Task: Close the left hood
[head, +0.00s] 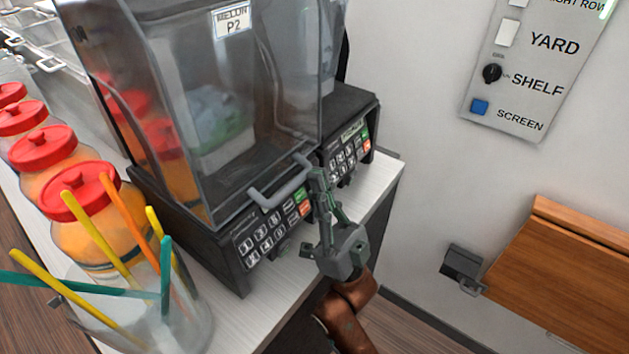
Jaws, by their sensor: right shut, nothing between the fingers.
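The left hood (235,115) is a clear smoky cover with a "MELON P2" label. It is down over the left machine, its lower edge at or very near the black base (215,262); I cannot tell if a small gap is left. Its grey bar handle (277,190) sticks out at the front bottom edge. My right gripper (318,182) is shut and empty, its fingertips at the right end of the handle; I cannot tell if they touch. A white container with a green part shows blurred through the hood. My left gripper is not in view.
A second machine (350,110) stands close on the right. Jars with red lids (80,190) and a clear cup (185,320) of coloured straws stand at left. A wooden panel (560,270) and switch plate (530,65) are on the right wall.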

